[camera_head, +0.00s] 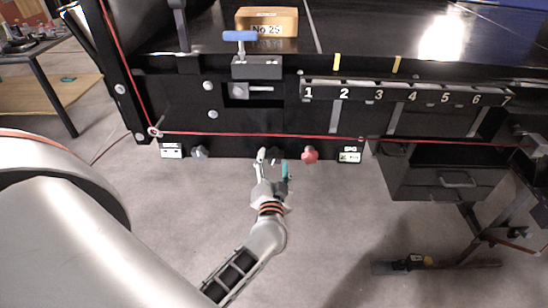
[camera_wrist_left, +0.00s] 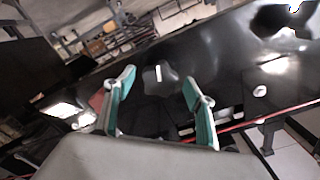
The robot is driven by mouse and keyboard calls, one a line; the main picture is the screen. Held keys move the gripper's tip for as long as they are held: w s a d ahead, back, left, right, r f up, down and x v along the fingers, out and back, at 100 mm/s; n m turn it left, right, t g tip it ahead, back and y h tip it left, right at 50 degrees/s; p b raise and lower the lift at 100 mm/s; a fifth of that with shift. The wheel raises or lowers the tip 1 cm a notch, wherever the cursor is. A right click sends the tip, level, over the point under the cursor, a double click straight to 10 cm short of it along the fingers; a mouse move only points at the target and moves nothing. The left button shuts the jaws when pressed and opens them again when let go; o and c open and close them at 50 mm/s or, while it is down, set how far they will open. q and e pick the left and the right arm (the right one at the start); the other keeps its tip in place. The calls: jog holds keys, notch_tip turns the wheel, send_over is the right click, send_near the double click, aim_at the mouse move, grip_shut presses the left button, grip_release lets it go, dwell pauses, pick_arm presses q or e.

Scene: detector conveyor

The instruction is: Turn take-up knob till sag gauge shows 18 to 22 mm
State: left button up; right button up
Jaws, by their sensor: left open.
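A dark lobed knob (camera_wrist_left: 158,77) with a white mark sits on the black panel in the left wrist view, framed between my open fingers. In the head view my left gripper (camera_head: 272,166) is open below the conveyor's front edge, and it mostly covers this knob. I cannot tell whether the fingers touch the knob. A grey knob (camera_head: 199,152) is to the left and a red knob (camera_head: 310,155) to the right. I cannot tell for certain which knob is the take-up. Small label plates at left (camera_head: 171,150) and right (camera_head: 350,157) are too small to read; no sag value is legible.
A blue-handled clamp (camera_head: 240,37) and a box marked No 25 (camera_head: 266,21) are at the conveyor edge. A rail numbered 1 to 7 (camera_head: 412,95) and a red cord (camera_head: 250,135) run along the front. Dark drawers (camera_head: 440,178) hang at right. The floor below is mostly clear.

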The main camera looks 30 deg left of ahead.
pick_arm(q)
jog(key=v, duration=0.9)
jog(key=shift+s, duration=0.15)
jog(key=s+d+f+m+t+h, duration=0.2)
jog(key=s+d+f+m+h, duration=0.25)
jog(key=d+f+h, duration=0.55)
jog(key=s+a+f+n+g+h, duration=0.1)
jog(key=s+f+g, duration=0.5)
jog(key=s+f, duration=0.5)
jog(key=shift+a+f+g+h, duration=0.15)
jog(key=shift+f+g+h, duration=0.2)
jog(key=shift+f, duration=0.45)
